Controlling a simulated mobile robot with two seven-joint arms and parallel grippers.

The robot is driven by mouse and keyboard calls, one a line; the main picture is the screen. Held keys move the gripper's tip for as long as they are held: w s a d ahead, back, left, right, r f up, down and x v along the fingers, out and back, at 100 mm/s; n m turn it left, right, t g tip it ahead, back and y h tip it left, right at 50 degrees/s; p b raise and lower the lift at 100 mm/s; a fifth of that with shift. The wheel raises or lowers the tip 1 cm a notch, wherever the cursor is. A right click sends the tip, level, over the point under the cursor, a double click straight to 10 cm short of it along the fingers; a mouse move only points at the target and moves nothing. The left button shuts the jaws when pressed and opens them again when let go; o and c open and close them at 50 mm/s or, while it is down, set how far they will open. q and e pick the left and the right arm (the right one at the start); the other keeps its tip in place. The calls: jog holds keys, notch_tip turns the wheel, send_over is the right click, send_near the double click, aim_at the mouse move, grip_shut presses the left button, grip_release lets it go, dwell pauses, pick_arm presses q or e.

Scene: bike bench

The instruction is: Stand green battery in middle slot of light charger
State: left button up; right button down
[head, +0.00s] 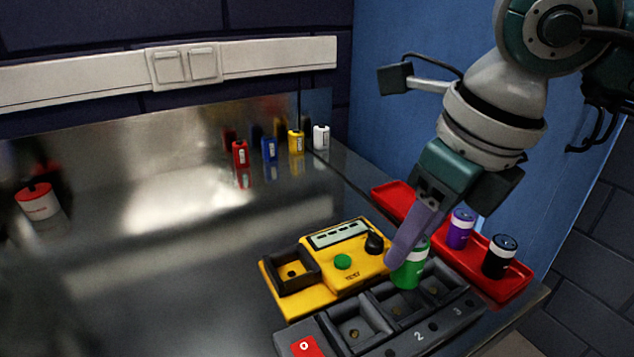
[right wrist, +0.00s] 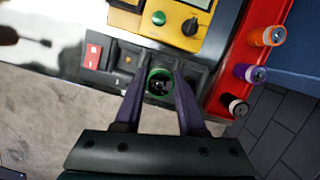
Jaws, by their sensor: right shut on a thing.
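The green battery (head: 410,267) is upright in my right gripper (head: 402,250), which is shut on it. In the right wrist view the battery (right wrist: 159,82) shows end-on between the fingertips (right wrist: 159,88), over the middle part of the charger. The dark grey light charger (head: 375,350) has a row of square slots and the numbers 2 and 3 on its front. In the head view the battery's lower end shows at the back of the middle slot (head: 397,308), whose floor is partly visible; I cannot tell its exact height. My left gripper is not in view.
A yellow tester (head: 318,290) stands close behind the charger. A red tray (head: 512,288) at the right holds a purple battery (head: 460,229) and a black battery (head: 500,256); the right wrist view adds an orange one (right wrist: 268,36).

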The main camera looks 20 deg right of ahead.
aim_at(404, 278)
jog(key=shift+f+b, duration=1.65)
jog(key=shift+f, duration=0.75)
jog(key=shift+f+b, duration=0.6)
jog(key=shift+b, duration=0.15)
jog(key=c, duration=0.8)
grip_release()
jog(key=shift+o, duration=0.2)
jog(key=p+v, duration=0.5)
jog(key=v, duration=0.1)
jog(key=shift+r, duration=0.2)
jog(key=shift+p+v, duration=1.9)
jog(key=shift+v, duration=0.5)
